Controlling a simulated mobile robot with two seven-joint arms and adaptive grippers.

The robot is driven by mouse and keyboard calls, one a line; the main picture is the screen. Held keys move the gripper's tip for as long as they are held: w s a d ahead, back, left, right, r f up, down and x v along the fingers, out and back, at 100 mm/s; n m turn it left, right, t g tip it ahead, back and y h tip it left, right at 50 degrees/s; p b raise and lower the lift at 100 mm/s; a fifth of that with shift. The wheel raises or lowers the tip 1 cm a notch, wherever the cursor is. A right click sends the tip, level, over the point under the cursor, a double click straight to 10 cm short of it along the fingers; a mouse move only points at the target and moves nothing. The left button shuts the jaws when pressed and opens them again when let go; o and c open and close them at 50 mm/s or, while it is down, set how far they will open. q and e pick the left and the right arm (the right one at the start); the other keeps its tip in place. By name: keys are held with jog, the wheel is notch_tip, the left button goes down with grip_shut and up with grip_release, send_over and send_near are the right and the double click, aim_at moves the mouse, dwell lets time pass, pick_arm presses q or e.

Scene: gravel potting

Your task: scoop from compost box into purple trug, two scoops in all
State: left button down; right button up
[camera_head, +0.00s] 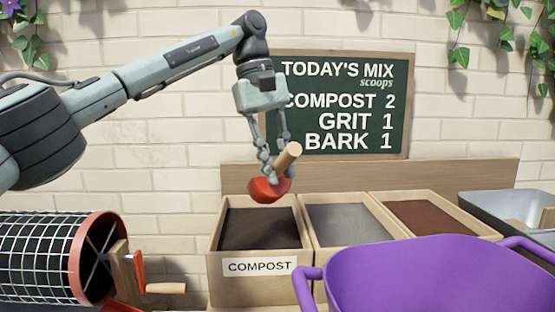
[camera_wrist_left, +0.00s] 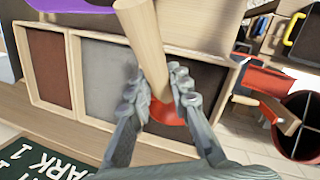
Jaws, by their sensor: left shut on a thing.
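My left gripper (camera_head: 274,160) is shut on a red scoop (camera_head: 268,190) with a pale wooden handle (camera_head: 289,155). It holds the scoop above the back of the compost box (camera_head: 257,290), clear of the dark compost (camera_head: 258,229). The scoop tilts, and I cannot tell whether it holds compost. In the left wrist view the handle (camera_wrist_left: 148,45) stands between the fingers (camera_wrist_left: 158,98), and part of the red bowl (camera_wrist_left: 168,112) shows behind them. The purple trug (camera_head: 430,275) stands at the front right, cut off by the lower edge; its inside looks empty where it shows. My right gripper is out of view.
Boxes of grey grit (camera_head: 350,224) and brown bark (camera_head: 421,216) stand right of the compost. A wire drum sieve (camera_head: 45,255) with a red rim stands at left. A grey tub (camera_head: 490,208) is at far right. A chalkboard (camera_head: 345,105) hangs behind.

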aim_at(276, 193)
pick_arm(q)
jog(key=w+a+f+t+b, duration=0.15)
jog(key=w+f, duration=0.25)
jog(key=f, duration=1)
jog(key=shift+s+d+r+m+t+y+b, duration=0.25)
jog(key=shift+s+r+t+b, duration=0.25)
jog(key=shift+r+t+b, duration=0.65)
jog(key=shift+s+d+r+t+y+b, duration=0.2)
jog(key=shift+s+r+t+y+b, duration=0.4)
jog(key=shift+r, duration=1.05)
jog(key=shift+s+d+r+m+t+y+b, duration=0.1)
jog(key=shift+s+d+r+m+t+b, duration=0.2)
jog(key=shift+r+t+b, duration=0.65)
jog(key=shift+s+a+r+p, duration=0.1)
jog(key=shift+r+p, duration=0.2)
jog(key=shift+r, duration=0.3)
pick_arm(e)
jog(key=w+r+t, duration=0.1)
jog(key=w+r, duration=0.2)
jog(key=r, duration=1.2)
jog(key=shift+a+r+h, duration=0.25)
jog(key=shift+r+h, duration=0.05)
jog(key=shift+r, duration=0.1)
